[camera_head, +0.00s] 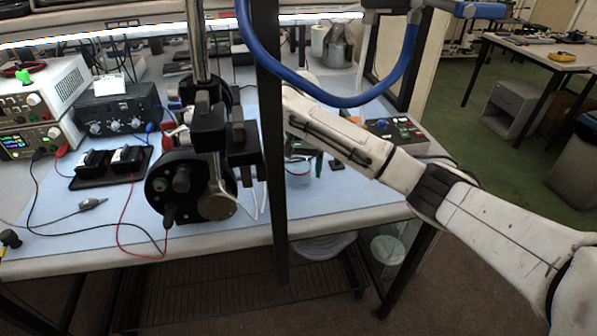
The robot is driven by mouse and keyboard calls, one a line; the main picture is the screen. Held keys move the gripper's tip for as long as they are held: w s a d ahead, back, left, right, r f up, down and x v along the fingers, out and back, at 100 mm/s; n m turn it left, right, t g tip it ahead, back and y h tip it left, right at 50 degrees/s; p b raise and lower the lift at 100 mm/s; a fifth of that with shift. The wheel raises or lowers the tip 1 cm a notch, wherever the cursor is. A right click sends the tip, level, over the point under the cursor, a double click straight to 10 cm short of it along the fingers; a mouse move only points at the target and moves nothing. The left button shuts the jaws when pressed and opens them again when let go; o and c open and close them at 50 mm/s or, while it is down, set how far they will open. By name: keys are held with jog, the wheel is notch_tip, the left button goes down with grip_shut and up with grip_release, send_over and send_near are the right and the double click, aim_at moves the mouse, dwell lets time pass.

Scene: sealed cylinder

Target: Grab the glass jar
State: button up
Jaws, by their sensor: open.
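A small clear jar-like vessel (299,180), bluish in tone, stands on the light blue table mat, just right of a dark upright post. The post hides its left side. My white arm reaches in from the lower right, and its far end is partly behind the post. My gripper (304,157) points down at the top of the vessel, with dark fingertips close to its rim. The jaws are open. I cannot tell whether the fingers touch the glass or sit around it.
The dark post (270,130) stands in front of the table. A black apparatus on a metal column (190,185) is to its left. A control box with coloured buttons (397,133) lies behind my arm. Power supplies (40,110) and cables fill the left. Bare mat (345,195) shows right of the vessel.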

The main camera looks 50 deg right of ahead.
jog(key=shift+c, duration=0.5)
jog(key=c, duration=1.1)
jog(key=shift+r, duration=0.15)
